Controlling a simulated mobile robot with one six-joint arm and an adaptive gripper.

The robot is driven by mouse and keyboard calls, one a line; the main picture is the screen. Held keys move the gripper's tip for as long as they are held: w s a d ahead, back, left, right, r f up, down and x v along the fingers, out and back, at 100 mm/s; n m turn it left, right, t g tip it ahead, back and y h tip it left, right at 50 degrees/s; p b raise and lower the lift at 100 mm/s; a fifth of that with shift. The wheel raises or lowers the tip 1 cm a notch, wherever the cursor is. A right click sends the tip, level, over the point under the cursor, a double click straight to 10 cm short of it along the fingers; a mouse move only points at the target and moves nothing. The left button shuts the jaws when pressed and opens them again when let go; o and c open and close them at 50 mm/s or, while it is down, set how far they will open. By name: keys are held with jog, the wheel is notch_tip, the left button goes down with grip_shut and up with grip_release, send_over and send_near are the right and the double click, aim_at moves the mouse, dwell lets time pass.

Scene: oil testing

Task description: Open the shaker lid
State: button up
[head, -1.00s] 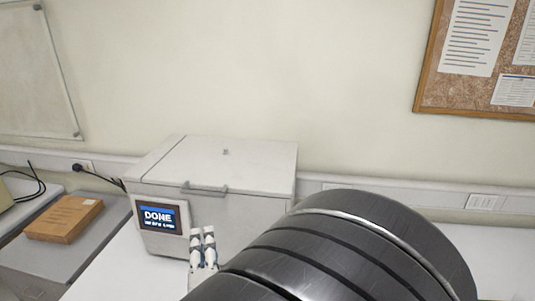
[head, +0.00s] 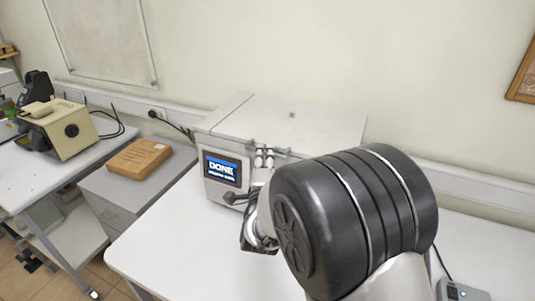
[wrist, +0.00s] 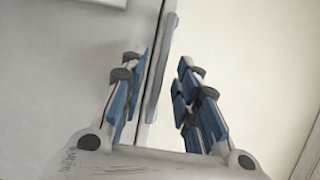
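The shaker (head: 212,190) is a white box on the white table, with a lit screen (head: 222,169) on its front reading DONE. Its flat white lid (head: 310,118) is down. My gripper (head: 264,154) is upright at the upper front edge of the shaker, by the lid handle. In the wrist view my gripper (wrist: 162,62) is open, with blue-padded fingers apart. The thin grey handle (wrist: 158,80) lies between the fingers, nearer the left one, with no clear grip on it. My arm hides much of the shaker's front.
A cardboard box (head: 139,158) lies on a grey cabinet to the left. A beige instrument (head: 65,130) stands on the far-left table. A small grey device (head: 461,291) sits at the lower right. The white tabletop (head: 165,235) left of my arm is clear.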

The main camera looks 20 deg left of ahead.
jog(key=shift+w+a, duration=0.2)
jog(key=shift+w, duration=0.5)
jog(key=shift+c, duration=0.4)
grip_shut()
